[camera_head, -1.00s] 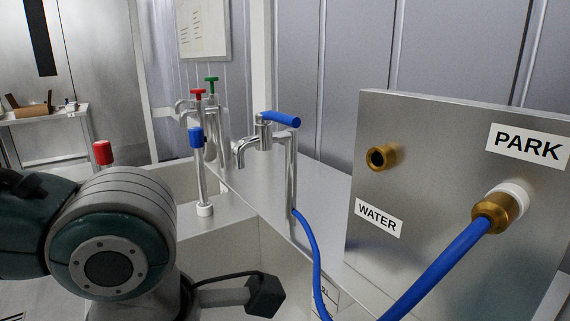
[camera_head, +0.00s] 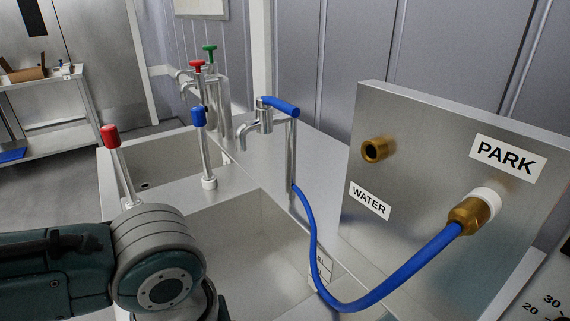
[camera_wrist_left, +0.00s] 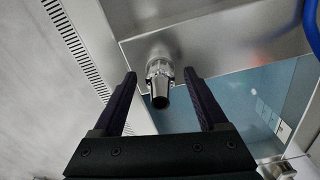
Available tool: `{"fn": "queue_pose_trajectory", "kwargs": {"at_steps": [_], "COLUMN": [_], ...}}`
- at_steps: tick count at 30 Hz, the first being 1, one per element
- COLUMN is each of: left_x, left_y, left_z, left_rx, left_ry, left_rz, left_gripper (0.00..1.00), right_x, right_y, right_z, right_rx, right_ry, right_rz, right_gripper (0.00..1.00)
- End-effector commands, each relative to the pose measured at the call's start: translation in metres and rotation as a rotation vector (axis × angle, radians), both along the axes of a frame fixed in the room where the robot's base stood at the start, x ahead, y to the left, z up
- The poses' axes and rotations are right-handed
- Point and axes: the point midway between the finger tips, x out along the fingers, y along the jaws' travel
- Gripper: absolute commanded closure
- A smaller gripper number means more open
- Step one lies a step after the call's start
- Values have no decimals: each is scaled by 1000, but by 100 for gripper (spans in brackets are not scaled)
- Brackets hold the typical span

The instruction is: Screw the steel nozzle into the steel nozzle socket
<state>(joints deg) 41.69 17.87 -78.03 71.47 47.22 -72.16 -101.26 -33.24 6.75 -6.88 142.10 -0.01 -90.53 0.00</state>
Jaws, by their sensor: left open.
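A tapered steel piece (camera_wrist_left: 159,84) that looks like the steel nozzle shows in the left wrist view, its dark round opening toward the camera. It is at a steel edge. I cannot tell whether it is fixed there, or pick out a separate steel nozzle socket. My left gripper (camera_wrist_left: 159,76) is open, with one dark finger on each side of the steel piece and visible gaps on both sides. In the head view only my left arm shows at lower left; its fingers are out of frame. My right gripper is not in view.
A steel panel (camera_head: 420,135) stands at right with a brass WATER port (camera_head: 375,149). A blue hose (camera_head: 318,262) runs to the PARK port's brass fitting (camera_head: 468,216). A blue-handled tap (camera_head: 262,120), a red-capped rod (camera_head: 120,165) and a blue-capped rod (camera_head: 204,145) stand around the sinks.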

Motion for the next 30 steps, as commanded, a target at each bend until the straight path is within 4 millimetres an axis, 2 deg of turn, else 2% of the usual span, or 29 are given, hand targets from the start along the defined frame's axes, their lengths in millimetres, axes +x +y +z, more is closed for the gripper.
{"fn": "queue_pose_trajectory", "kwargs": {"at_steps": [1, 6, 13, 22, 30], "left_x": [-2, -1, -1, -2, -1], "left_y": [-1, -1, -1, -1, -1], "left_z": [5, 3, 3, 3, 2], "left_rx": [-1, -1, 0, 3, 2], "left_ry": [5, 2, 3, 4, 2], "left_rz": [111, 428, 643, 1320, 1618], "left_gripper": [24, 24, 24, 24, 24], "right_x": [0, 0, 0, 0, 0], "right_y": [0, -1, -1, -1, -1], "right_z": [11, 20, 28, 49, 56], "right_rx": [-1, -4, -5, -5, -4], "right_ry": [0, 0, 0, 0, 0], "right_rz": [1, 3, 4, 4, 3], "right_gripper": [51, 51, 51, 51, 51]}}
